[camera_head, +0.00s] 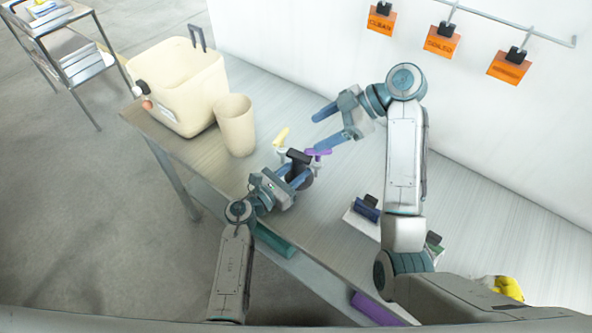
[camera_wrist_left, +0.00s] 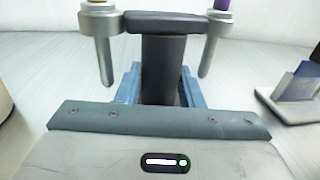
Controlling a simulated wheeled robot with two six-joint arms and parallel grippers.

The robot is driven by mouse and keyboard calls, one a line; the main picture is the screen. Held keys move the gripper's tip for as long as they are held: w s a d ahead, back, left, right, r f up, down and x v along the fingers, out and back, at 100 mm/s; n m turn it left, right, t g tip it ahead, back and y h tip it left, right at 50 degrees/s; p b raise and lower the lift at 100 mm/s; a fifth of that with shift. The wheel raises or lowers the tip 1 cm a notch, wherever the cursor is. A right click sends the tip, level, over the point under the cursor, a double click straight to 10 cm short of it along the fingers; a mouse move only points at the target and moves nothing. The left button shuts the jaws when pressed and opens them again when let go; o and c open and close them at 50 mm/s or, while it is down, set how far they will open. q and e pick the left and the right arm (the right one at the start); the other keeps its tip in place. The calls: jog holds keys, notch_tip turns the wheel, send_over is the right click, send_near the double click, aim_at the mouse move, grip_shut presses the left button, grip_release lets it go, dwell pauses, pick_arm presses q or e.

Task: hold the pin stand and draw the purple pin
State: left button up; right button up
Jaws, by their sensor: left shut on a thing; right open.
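The dark pin stand (camera_head: 299,157) stands on the table, with a crossbar and a post (camera_wrist_left: 167,70) that show in the left wrist view. The purple pin (camera_head: 319,152) sits at the right end of the crossbar, and only its lower tip shows in the left wrist view (camera_wrist_left: 222,4). A yellow pin (camera_head: 281,136) sits at the other end. My left gripper (camera_head: 298,178) is shut on the stand's post, below the crossbar. My right gripper (camera_head: 320,128) is open and empty, with its lower finger close to the purple pin; I cannot tell whether they touch.
A tan cup (camera_head: 235,126) and a cream bin (camera_head: 178,82) stand left of the stand. A white holder (camera_head: 361,223) with a dark blue item is at the right, partly behind my right arm. Orange tags (camera_head: 442,41) hang on the wall. The table behind the stand is clear.

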dwell(0.3)
pick_arm(q)
jog(key=o, duration=1.1)
jog(key=shift+o, duration=0.2)
jog(key=v, duration=1.1)
jog(key=shift+d, duration=0.1)
jog(key=shift+s+a, duration=0.35)
jog(key=shift+s, duration=0.05)
jog(key=shift+r, duration=0.1)
